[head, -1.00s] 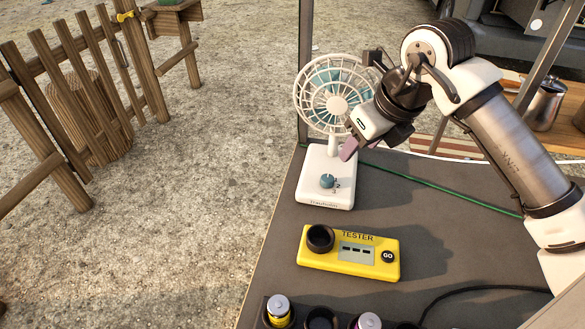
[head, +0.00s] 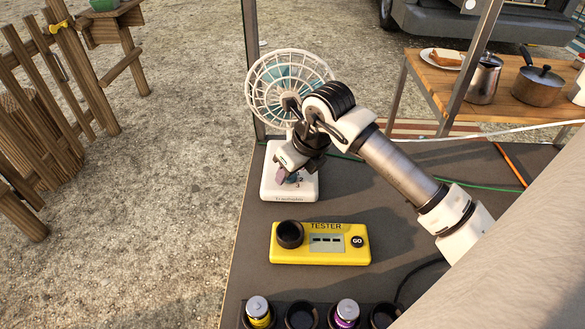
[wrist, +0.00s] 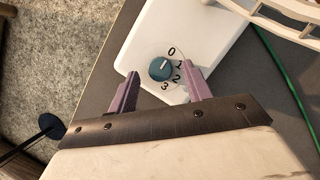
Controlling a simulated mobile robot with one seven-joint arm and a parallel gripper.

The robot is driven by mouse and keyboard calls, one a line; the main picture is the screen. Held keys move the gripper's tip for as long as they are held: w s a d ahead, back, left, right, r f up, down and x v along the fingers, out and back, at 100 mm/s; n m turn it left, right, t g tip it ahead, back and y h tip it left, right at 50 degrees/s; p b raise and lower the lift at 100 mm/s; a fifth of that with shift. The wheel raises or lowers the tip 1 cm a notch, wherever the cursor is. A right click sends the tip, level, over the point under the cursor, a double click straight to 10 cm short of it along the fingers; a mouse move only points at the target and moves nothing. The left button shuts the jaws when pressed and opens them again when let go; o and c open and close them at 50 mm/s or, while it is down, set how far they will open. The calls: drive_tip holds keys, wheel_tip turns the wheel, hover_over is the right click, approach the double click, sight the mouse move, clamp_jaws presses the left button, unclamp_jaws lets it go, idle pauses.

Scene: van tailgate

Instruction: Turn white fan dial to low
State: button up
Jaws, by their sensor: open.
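The white fan (head: 270,182) stands upright at the far left of the grey tailgate, its round grille (head: 262,98) partly behind my arm. In the wrist view its base (wrist: 180,30) shows a blue-grey dial (wrist: 160,68) with a pale pointer line and the marks 0, 1, 2 and 3 along its right and lower side. The pointer slants up and right, near the 0 and 1 marks. My gripper (wrist: 162,83) is open and empty, its two purple fingers on either side of the dial, seemingly apart from it. In the head view my gripper largely hides the dial.
A yellow tester (head: 320,256) lies in front of the fan. Batteries stand in holders (head: 300,315) at the front edge. A green cord (head: 440,184) runs behind. A wooden table (head: 440,72) with a kettle (head: 483,80) and pot (head: 538,85) stands behind right.

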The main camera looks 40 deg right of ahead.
drive_tip(key=shift+w+f, duration=0.15)
drive_tip(key=shift+f, duration=0.25)
drive_tip(key=shift+c, duration=0.3)
drive_tip(key=c, duration=0.9)
